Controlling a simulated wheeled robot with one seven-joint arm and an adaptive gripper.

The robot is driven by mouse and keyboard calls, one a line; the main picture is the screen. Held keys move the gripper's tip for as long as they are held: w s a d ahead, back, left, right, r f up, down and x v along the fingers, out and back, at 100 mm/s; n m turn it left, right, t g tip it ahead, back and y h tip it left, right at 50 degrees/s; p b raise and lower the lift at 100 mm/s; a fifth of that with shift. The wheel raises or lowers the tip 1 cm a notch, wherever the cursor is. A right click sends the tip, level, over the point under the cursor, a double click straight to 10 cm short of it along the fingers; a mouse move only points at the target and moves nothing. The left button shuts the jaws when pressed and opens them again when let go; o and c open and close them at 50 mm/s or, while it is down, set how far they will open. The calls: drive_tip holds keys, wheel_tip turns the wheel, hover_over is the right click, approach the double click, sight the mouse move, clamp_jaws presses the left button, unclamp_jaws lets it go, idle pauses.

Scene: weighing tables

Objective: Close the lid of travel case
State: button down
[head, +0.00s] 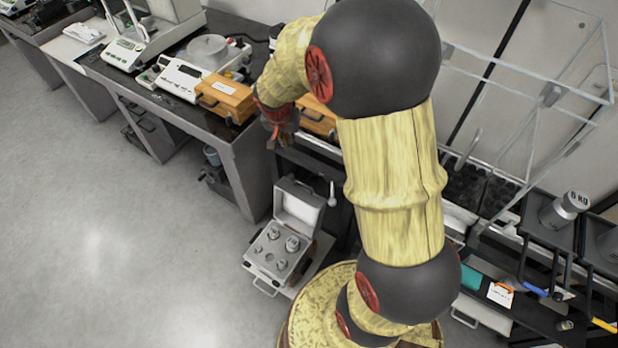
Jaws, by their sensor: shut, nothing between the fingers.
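The travel case (256,265) is a small light-grey case low down in the head view, near the bottom middle. Its lid (299,203) stands open at the back. Several metal weights sit in its tray, with some of the holes looking empty. A handle shows at its front. My gripper (277,141) is above and behind the case, apart from it, near the table edge. It is shut and looks empty; its fingertips are small and dark in this view. My arm hides what lies to the right of the lid.
A grey table (185,108) at the upper left bears balances (180,80) and an orange wooden box (227,97). A 5 KG weight (564,210) stands on a rack at the right. A white spoon-like tool (332,195) hangs beside the lid. The floor (110,230) to the left is clear.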

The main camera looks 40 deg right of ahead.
drive_tip(key=d+f+m+b, duration=0.1)
drive_tip(key=d+f, duration=0.3)
drive_tip(key=f, duration=1.1)
drive_tip(key=w+d+f+m+g+b, duration=0.1)
drive_tip(key=d+f+m, duration=0.2)
drive_tip(key=f, duration=1.3)
drive_tip(key=shift+w+d+f, duration=0.25)
drive_tip(key=shift+w+d, duration=0.05)
drive_tip(key=shift+d, duration=0.9)
drive_tip(key=shift+a, duration=0.1)
